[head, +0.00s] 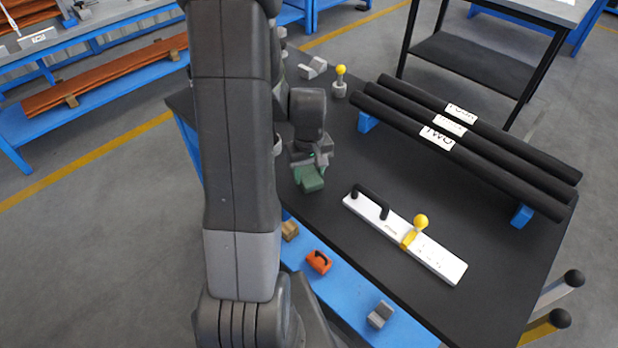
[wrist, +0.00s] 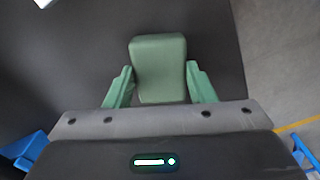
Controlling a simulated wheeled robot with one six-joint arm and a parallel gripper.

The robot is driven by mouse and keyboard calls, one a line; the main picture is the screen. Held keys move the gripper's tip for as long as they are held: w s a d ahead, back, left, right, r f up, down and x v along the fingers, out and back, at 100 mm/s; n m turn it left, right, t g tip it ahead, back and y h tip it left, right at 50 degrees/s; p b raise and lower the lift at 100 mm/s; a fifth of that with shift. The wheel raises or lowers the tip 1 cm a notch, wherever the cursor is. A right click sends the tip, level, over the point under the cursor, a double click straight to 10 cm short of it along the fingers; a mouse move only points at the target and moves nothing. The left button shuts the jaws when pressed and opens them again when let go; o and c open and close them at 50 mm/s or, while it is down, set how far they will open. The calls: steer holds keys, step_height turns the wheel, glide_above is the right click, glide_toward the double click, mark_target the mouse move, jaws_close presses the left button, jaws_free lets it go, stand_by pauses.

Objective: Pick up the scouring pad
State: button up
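The scouring pad is a green block (head: 310,179) near the left edge of the black table, below my gripper in the head view. In the wrist view the scouring pad (wrist: 158,65) fills the space between the two green fingers of my gripper (wrist: 160,86). The pad reaches out past the fingertips. In the head view my gripper (head: 312,158) is partly hidden by my arm. I cannot tell whether the pad touches the table.
A white board with a black handle and yellow knob (head: 440,258) lies to the right. Black tubes (head: 465,140) rest on blue supports behind. A blue ledge (head: 345,298) in front holds an orange part (head: 318,262), a tan block (head: 289,230) and a grey block (head: 380,314).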

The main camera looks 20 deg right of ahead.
mark_target(309, 175)
steer(key=c, duration=0.5)
steer(key=shift+o, duration=0.2)
step_height(309, 175, up, 10)
steer(key=o, duration=0.4)
steer(key=shift+c, duration=1.1)
steer(key=shift+s, duration=0.1)
